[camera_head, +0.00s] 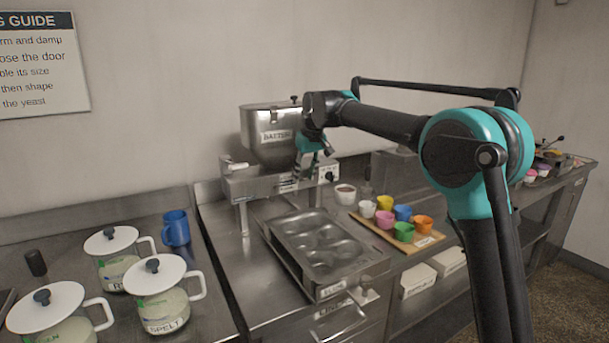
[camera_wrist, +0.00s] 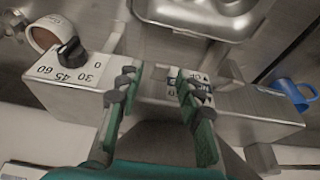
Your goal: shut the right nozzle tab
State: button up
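The steel batter depositor (camera_head: 272,138), with a hopper labelled BATTER, stands on the counter against the wall. Its front housing (camera_wrist: 240,103) crosses the wrist view. My gripper (camera_head: 314,152) is in front of the hopper's right side, above the housing. In the wrist view my gripper (camera_wrist: 157,82) is open, its two fingers apart with nothing held between them. A small marked plate (camera_wrist: 190,78) shows beside the right-hand finger, partly covered by it. I cannot make out the right nozzle tab or its position in either view.
A black timer knob (camera_wrist: 71,50) sits on the housing's end. The muffin tin (camera_head: 320,243) lies in front of the depositor. Coloured cups stand on a wooden board (camera_head: 431,240) to the right. A blue mug (camera_head: 176,228) and lidded jars (camera_head: 160,297) are at left.

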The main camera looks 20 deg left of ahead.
jog(key=shift+r, duration=0.1)
jog(key=v, duration=1.1)
jog(key=shift+r, duration=0.35)
jog(key=shift+s+d, duration=0.1)
